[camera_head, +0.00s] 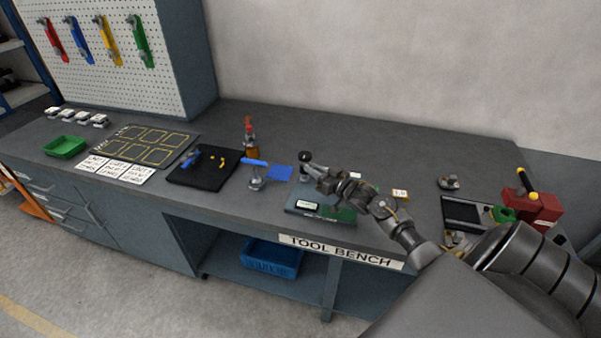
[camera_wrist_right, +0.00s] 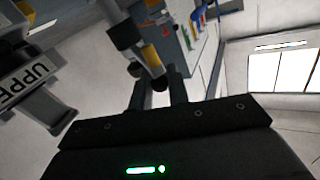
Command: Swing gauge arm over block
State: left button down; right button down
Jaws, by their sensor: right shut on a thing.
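A small gauge stand with a dark-topped post (camera_head: 305,158) stands at the back left of a grey base plate (camera_head: 297,209) on the bench. My right gripper (camera_head: 322,180) is over this plate, beside the post, and hides part of the stand. In the wrist view its two fingers (camera_wrist_right: 162,92) are shut around a slim grey and black part with a yellow band (camera_wrist_right: 150,54), seemingly the gauge arm. A grey piece labelled "UPPE" (camera_wrist_right: 30,76) is at the left of that view. I cannot make out the block. My left gripper is not in view.
A red box (camera_head: 533,208) and a dark tray (camera_head: 462,212) are at right. The back strip is mostly clear.

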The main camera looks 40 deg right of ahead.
jog(key=shift+d, duration=0.15)
dwell(0.4)
jog(key=c, duration=1.4)
grip_release()
jog(key=s, duration=0.3)
jog(key=s+d+b, duration=0.1)
jog(key=s, duration=0.3)
jog(key=s+d+b, duration=0.1)
jog(key=s, duration=0.2)
jog(key=shift+s, duration=0.3)
jog(key=shift+c, duration=0.3)
